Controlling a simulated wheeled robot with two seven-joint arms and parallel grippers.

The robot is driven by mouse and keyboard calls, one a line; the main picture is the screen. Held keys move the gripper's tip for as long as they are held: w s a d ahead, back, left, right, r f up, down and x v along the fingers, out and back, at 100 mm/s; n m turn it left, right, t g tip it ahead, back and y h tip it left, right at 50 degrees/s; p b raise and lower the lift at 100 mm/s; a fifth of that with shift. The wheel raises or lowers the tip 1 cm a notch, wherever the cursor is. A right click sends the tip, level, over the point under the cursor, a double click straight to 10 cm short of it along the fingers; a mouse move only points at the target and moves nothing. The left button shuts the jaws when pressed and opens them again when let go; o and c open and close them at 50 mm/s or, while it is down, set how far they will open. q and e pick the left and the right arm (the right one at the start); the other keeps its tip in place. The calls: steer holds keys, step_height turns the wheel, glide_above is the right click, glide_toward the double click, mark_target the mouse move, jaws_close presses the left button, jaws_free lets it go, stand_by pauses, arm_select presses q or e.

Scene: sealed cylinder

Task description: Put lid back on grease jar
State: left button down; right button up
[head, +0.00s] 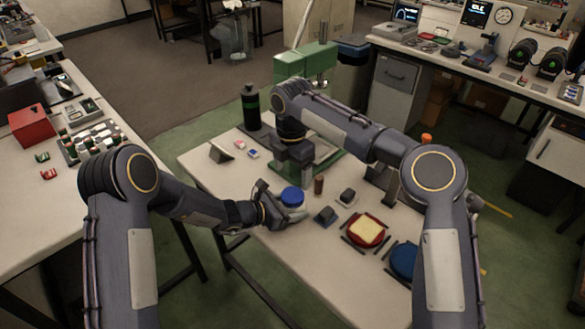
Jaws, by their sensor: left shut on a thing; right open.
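A pale jar (293,211) stands near the left edge of the centre table, with a round blue top (292,195) that looks like its lid. I cannot tell how firmly the lid is seated. My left gripper (279,211) comes in from the left and is shut on the jar's side, low at the table. My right gripper (294,175) points down behind and above the jar. It is open and appears apart from the lid; its fingertips are small and partly hidden.
A brown cylinder (318,185) and dark blocks (325,215) stand just right of the jar. A red plate (366,231) and a blue plate (403,260) lie farther right. A green machine (305,65) and black bottle (251,106) stand behind. The table's front is clear.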

mark_target(292, 194)
steer(key=shift+w+d+r, duration=0.1)
steer(key=shift+r, duration=0.1)
steer(key=shift+f, duration=4.05)
steer(key=c, duration=1.1)
